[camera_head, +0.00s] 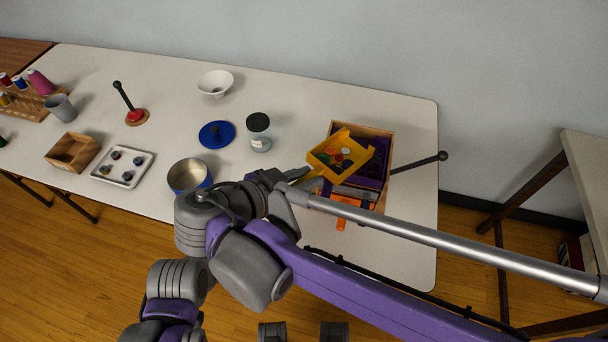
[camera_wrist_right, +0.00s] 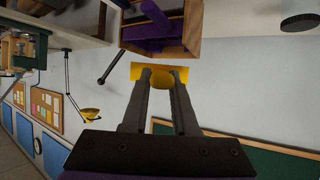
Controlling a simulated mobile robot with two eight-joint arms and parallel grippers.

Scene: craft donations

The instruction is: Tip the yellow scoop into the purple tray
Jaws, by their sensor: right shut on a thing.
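The yellow scoop (camera_head: 355,164) holds several small dark, red and pale pieces. It is over the left part of a wooden box (camera_head: 389,134), above the purple tray (camera_head: 377,172) inside it. The scoop looks somewhat tilted, with the pieces still in its pan. My right gripper (camera_head: 304,180) is shut on the scoop's handle, left of the box. In the right wrist view, the fingers close on the yellow scoop (camera_wrist_right: 162,82), close to the box with purple inside (camera_wrist_right: 160,28). The scoop hides part of the tray. My left gripper cannot be made out.
An orange object (camera_head: 350,201) lies at the box's front. A black-knobbed rod (camera_head: 420,161) sticks out to the right. Left of the scoop stand a dark-lidded jar (camera_head: 259,137), a blue lid (camera_head: 216,134) and a metal pot (camera_head: 188,175). The table's right end is clear.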

